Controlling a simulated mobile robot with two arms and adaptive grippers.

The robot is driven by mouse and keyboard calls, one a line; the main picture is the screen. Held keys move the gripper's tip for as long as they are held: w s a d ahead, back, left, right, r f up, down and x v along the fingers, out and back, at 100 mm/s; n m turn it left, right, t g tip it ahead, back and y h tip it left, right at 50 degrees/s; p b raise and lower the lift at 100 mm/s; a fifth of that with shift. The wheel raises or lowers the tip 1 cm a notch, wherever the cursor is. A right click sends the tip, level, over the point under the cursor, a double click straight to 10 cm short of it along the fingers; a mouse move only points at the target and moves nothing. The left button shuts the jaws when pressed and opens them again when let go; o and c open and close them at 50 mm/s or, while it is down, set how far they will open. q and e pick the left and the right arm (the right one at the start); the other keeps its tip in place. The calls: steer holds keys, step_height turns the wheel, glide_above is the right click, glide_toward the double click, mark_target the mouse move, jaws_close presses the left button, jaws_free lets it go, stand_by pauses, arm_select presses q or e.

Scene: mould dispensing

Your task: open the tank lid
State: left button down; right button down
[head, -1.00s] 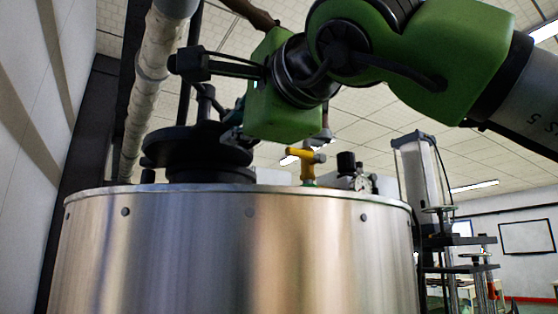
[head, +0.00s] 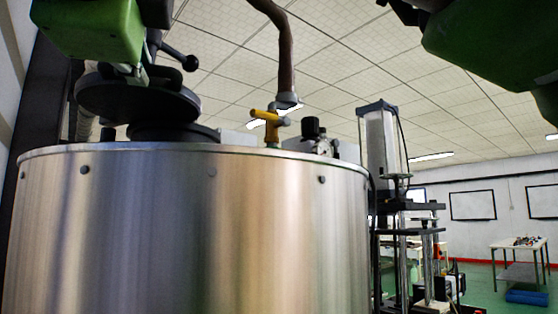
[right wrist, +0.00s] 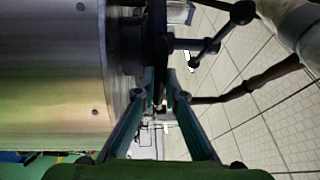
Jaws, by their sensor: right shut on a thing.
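The steel tank (head: 190,230) fills the lower left of the head view. Its black round lid (head: 138,97) is at the top left, above a black neck (head: 175,131). The lid looks slightly tilted, with a gap between it and the neck at the left. A black handle with a ball knob (head: 190,62) rises from the lid. My right gripper (head: 136,74) is at the lid's rim, shut on it. In the right wrist view, the two fingers (right wrist: 161,98) stand on either side of the lid's edge (right wrist: 158,45).
A yellow valve (head: 267,117) and small black fittings (head: 312,130) stand on the tank top, right of the lid. A brown pipe (head: 284,50) comes down behind them. A frame with a clear cylinder (head: 380,140) stands to the right. A table (head: 519,246) is farther off.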

steer(key=c, duration=2.4)
jaws_free()
steer(key=shift+o, duration=0.2)
steer(key=shift+a, duration=0.15)
